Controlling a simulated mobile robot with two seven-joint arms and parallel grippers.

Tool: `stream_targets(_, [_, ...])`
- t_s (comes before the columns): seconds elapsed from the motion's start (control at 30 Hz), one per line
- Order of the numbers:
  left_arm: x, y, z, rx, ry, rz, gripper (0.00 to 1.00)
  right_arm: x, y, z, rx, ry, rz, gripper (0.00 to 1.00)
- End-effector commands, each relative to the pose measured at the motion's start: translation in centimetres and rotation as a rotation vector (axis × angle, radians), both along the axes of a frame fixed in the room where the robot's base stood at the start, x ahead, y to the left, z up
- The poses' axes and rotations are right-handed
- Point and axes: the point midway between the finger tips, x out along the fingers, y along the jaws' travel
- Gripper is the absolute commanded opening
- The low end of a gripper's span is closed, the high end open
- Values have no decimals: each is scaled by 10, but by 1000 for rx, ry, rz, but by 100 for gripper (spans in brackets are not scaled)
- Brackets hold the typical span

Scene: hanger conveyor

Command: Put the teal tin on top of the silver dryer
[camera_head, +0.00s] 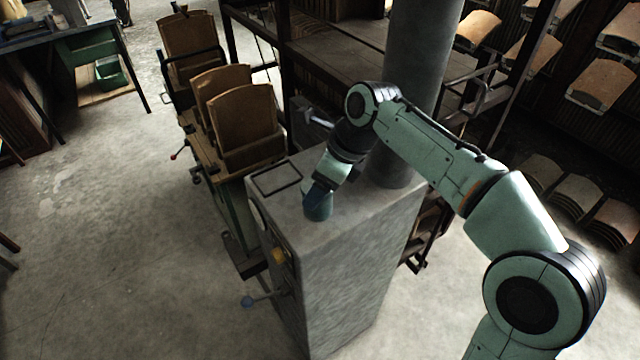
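The silver dryer (345,265) is a tall grey metal cabinet in the middle of the head view. Its flat top carries a dark square outline (277,178) at the back left. The teal tin (320,208) is small and blue-green and shows over the dryer top, right of the outline and near the front edge. My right gripper (318,195) reaches down from the right with its dark fingers against the tin, and looks shut on it. The far finger is hidden. I cannot tell whether the tin's base touches the top. My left gripper is out of view.
A thick grey column (415,90) rises behind the dryer top. A cart with brown panels (243,118) stands left of the dryer. The floor at left is clear.

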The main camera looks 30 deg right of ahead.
Motion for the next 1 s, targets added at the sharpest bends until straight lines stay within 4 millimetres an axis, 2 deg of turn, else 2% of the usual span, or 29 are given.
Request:
stream_targets(0.1, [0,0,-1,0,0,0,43,0,0,-2,1,-1,0,27])
stream_targets(0.13, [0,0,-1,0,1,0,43,0,0,-3,1,1,0,72])
stream_targets(0.2, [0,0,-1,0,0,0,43,0,0,-3,0,0,0,95])
stream_targets(0.57, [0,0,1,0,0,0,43,0,0,2,0,0,0,95])
stream_targets(0.67, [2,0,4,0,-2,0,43,-2,-3,13,1,-3,-1,95])
stream_targets(1.0, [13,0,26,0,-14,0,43,-21,-23,81,1,-5,-2,95])
